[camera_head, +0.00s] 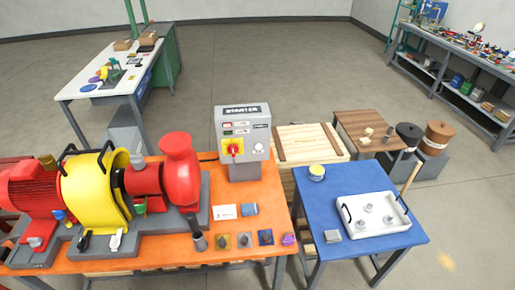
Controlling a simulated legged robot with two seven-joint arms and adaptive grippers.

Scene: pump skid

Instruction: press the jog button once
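A grey starter box (242,140) stands upright at the back right of the orange bench. Its front has a red-and-yellow rotary switch (232,148), a small red element and a small green element above it, and a pale round button or knob (258,148) at the right. The labels are too small to read, so I cannot tell for sure which one is the jog button. Neither of my grippers shows, and nothing touches the box front.
The orange bench (180,262) carries a red pump (179,165) with a yellow coupling guard (100,190), left of the box. Small parts and a dark upright tool (198,238) lie along its front. A blue table (318,212) with a white tray (347,208) stands at the right.

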